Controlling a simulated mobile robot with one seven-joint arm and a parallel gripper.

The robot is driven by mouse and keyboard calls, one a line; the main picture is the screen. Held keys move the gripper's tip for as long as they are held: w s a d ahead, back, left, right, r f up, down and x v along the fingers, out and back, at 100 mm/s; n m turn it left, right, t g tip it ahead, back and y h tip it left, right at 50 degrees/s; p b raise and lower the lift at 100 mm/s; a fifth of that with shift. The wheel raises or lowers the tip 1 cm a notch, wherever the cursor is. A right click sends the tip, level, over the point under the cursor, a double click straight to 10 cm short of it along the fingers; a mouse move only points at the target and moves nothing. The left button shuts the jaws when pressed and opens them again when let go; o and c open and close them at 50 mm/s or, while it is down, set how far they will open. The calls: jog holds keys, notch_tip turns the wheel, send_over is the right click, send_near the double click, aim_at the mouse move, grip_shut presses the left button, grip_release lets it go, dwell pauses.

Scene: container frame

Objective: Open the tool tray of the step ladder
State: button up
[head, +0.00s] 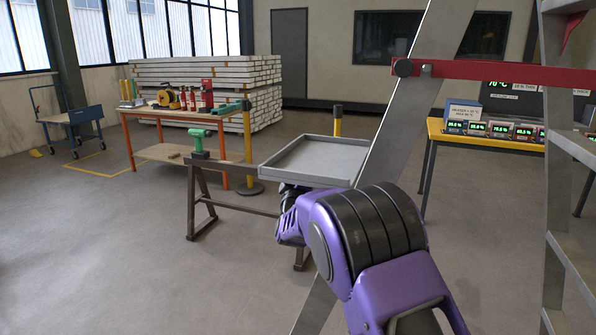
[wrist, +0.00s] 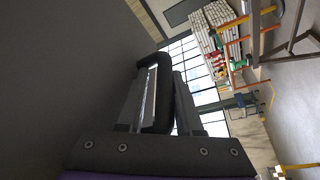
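The step ladder stands in the right half of the head view, with grey rails (head: 398,125) and a red crossbar (head: 480,70). A shallow grey tray (head: 312,160) with a raised rim sticks out left of the near rail and looks about level. My purple arm reaches forward below it. My gripper is mostly hidden under the tray's front corner in the head view. In the wrist view the dark fingers of my gripper (wrist: 165,85) are close to a large dark grey surface on the left, likely the tray's underside. Whether they touch or grip it is unclear.
A sawhorse (head: 215,200) with a green drill (head: 200,142) stands left of the tray. Behind it are an orange-legged workbench (head: 165,112) and a yellow-black post (head: 247,145). A yellow table (head: 480,140) with displays is behind the ladder. Floor at left is open.

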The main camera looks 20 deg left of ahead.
jog(key=shift+s, duration=0.1)
jog(key=v, duration=0.7)
jog(key=shift+s, duration=0.15)
jog(key=shift+d, duration=0.1)
